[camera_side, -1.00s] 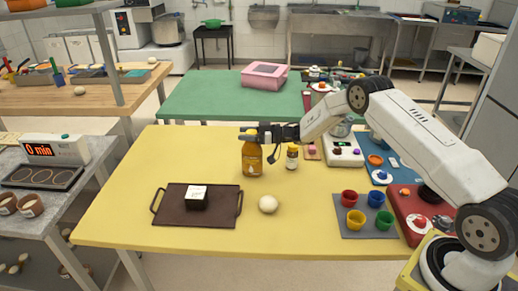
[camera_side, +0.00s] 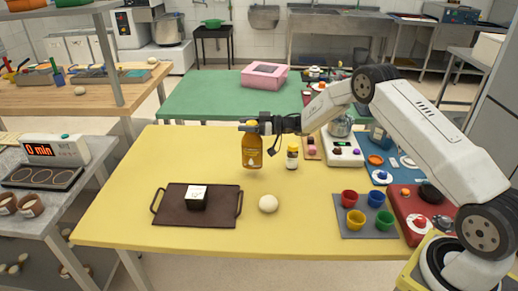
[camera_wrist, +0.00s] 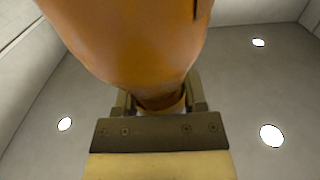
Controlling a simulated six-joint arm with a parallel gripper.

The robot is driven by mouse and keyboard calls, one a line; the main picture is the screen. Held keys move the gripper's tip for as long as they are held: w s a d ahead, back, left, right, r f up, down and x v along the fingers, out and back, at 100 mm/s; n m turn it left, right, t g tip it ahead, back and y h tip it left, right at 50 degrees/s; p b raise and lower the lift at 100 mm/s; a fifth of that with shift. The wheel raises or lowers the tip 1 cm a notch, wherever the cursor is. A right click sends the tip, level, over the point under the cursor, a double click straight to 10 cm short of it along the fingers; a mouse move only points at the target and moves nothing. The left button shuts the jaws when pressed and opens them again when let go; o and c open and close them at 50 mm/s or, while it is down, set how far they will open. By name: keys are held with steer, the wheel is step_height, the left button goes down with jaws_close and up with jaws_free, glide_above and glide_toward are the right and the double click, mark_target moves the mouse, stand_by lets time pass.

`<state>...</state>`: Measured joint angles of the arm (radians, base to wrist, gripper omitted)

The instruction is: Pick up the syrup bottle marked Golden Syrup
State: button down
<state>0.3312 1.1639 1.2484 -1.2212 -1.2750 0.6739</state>
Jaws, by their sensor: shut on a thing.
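The lettering on the label is too small to read.
A small white-labelled bottle (camera_side: 292,158) stands just right of the held one. The table's left part is clear.

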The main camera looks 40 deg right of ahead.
steer(key=s+r, duration=0.9)
steer(key=s, duration=0.5)
steer(key=shift+a+r, duration=0.35)
steer(key=shift+a, duration=0.1)
